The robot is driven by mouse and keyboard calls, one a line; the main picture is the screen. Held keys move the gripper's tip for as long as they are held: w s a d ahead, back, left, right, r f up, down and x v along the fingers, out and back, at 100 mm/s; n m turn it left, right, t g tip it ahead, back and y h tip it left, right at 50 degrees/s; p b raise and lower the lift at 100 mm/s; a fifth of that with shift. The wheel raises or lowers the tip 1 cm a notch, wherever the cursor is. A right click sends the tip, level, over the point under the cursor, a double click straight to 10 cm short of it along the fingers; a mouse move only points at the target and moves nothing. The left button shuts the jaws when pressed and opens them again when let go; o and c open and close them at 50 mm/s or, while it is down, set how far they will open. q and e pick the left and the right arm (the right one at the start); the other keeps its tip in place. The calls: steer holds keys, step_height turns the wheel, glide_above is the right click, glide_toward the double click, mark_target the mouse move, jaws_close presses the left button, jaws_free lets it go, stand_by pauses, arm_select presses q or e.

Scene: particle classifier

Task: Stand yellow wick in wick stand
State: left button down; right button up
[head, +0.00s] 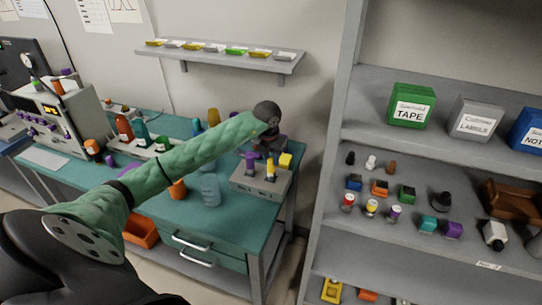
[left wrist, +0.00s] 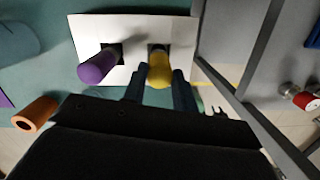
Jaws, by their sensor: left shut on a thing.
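The yellow wick (left wrist: 159,69) is between the fingers of my left gripper (left wrist: 160,78), which is shut on it. The wick is over the right-hand dark hole of the pale wick stand (left wrist: 125,24); I cannot tell how deep it sits. A purple wick (left wrist: 97,66) stands at the stand's left-hand hole. In the head view the stand (head: 248,183) is at the right end of the teal bench, with the yellow wick (head: 285,160) and the purple wick (head: 250,159) on top. My left wrist hides part of the area behind it. My right gripper is not in view.
A translucent blue bottle (head: 210,190) stands left of the stand on the bench. A grey shelf unit (head: 335,160) rises to the right. A wall shelf (head: 225,55) hangs behind.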

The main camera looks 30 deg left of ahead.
arm_select(q)
steer(key=shift+f, duration=0.2)
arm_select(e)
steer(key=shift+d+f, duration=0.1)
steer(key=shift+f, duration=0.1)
arm_select(q)
steer(key=shift+f, duration=0.1)
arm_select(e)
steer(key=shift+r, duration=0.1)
arm_select(q)
steer(key=c, duration=1.1)
jaws_free()
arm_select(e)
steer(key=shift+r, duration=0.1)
arm_select(q)
steer(key=shift+r, duration=0.25)
steer(key=shift+r+b, duration=0.3)
steer(key=shift+b, duration=0.05)
step_height(320, 180, up, 11)
steer(key=s+b, duration=0.1)
steer(key=b, duration=0.3)
steer(key=shift+s, duration=0.25)
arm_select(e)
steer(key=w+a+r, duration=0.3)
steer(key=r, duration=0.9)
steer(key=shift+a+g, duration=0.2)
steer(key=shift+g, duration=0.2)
